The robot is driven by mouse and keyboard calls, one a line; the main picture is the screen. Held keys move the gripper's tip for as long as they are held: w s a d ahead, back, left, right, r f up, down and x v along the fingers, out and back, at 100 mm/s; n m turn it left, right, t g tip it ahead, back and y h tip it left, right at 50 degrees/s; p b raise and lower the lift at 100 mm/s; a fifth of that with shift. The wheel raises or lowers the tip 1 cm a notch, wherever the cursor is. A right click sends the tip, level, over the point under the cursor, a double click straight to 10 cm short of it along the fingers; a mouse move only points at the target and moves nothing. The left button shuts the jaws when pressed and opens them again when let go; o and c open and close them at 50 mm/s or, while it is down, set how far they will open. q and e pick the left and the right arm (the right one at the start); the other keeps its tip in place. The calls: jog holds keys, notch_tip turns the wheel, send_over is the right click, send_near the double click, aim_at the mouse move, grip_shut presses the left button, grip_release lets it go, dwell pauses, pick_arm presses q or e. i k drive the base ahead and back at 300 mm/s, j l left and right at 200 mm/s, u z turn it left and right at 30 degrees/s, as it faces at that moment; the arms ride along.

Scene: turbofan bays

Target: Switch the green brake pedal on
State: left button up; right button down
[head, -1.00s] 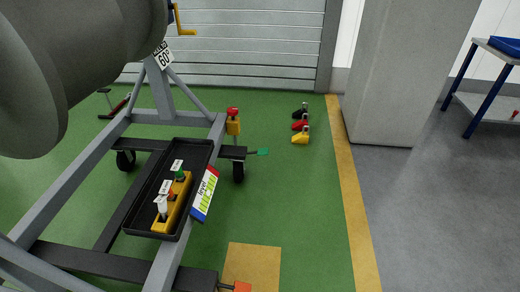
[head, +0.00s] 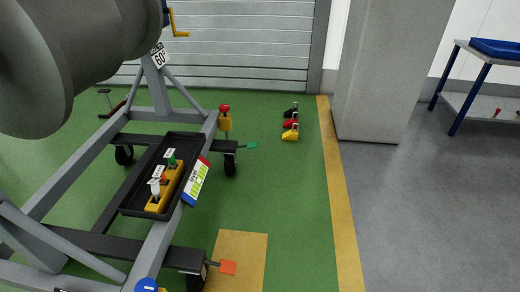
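The green brake pedal (head: 252,145) is a small flat green plate on a short dark arm. It sticks out to the right from the far end of the grey engine stand (head: 163,243), low above the floor, by a black caster wheel (head: 230,164). I cannot tell from its tilt whether it is on or off. A similar orange-red pedal (head: 228,267) sticks out at the stand's near end. Neither of my grippers shows. A blue rounded piece is cut off at the bottom edge, and I cannot tell what it is.
A black tray (head: 128,205) with a yellow block of coloured knobs sits on the stand. A yellow post with a red top (head: 225,119) stands near the green pedal. Chocks (head: 290,133) lie on open green floor to the right, before a grey pillar (head: 372,75).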

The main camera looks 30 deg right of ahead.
aim_at(254, 145)
jog(key=k+u, duration=0.25)
jog(key=u, duration=0.95)
jog(key=l, duration=0.9)
jog(key=i+l, duration=0.15)
jog(key=l, duration=1.7)
jog(key=i+l, duration=0.15)
jog(key=l, duration=1.7)
